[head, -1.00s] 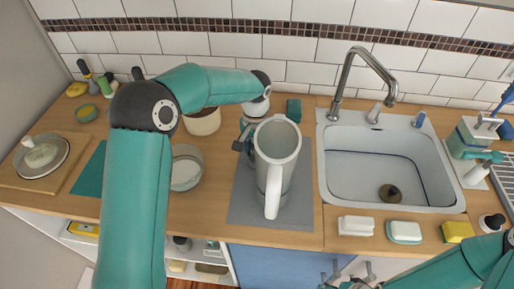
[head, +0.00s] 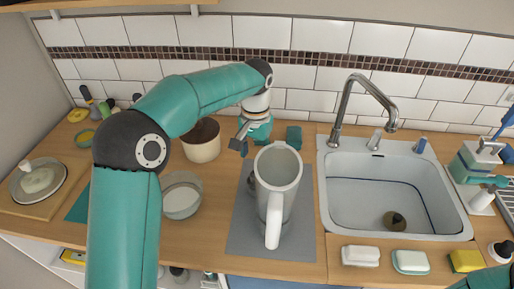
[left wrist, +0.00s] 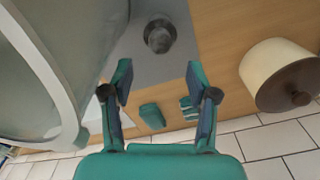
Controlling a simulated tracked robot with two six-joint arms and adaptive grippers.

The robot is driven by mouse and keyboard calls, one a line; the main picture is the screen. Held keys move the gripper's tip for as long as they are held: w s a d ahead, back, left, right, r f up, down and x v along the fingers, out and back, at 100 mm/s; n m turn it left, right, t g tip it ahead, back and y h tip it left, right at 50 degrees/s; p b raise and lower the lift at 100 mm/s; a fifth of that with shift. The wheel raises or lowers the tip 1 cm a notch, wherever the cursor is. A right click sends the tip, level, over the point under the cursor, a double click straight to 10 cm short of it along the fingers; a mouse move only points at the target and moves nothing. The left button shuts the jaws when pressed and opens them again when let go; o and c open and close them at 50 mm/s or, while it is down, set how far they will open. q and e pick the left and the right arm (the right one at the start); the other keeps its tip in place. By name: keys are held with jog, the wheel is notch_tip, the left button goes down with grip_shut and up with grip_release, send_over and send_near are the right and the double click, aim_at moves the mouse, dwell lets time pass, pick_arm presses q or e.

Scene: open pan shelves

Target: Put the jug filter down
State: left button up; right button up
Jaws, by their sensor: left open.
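A small dark round piece, apparently the jug filter (left wrist: 159,36), stands on the grey mat (head: 245,232) beside the jug. In the head view, a dark bit of it (head: 251,180) shows left of the jug, mostly hidden. The tall pale grey jug (head: 277,178) stands upright on the mat, its white handle towards me; it fills the left of the left wrist view (left wrist: 70,60). My left gripper (head: 248,143) is open and empty behind and left of the jug. In the left wrist view, its spread fingertips (left wrist: 159,80) are apart from the dark piece.
A cream pot with a brown lid (head: 201,145) and a glass bowl (head: 182,203) stand left of the mat. A teal block (head: 293,136) is behind the jug. The sink (head: 390,190) is on the right, with white blocks (head: 360,256) along its front.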

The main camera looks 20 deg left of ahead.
pick_arm(q)
jog(key=shift+r, duration=1.6)
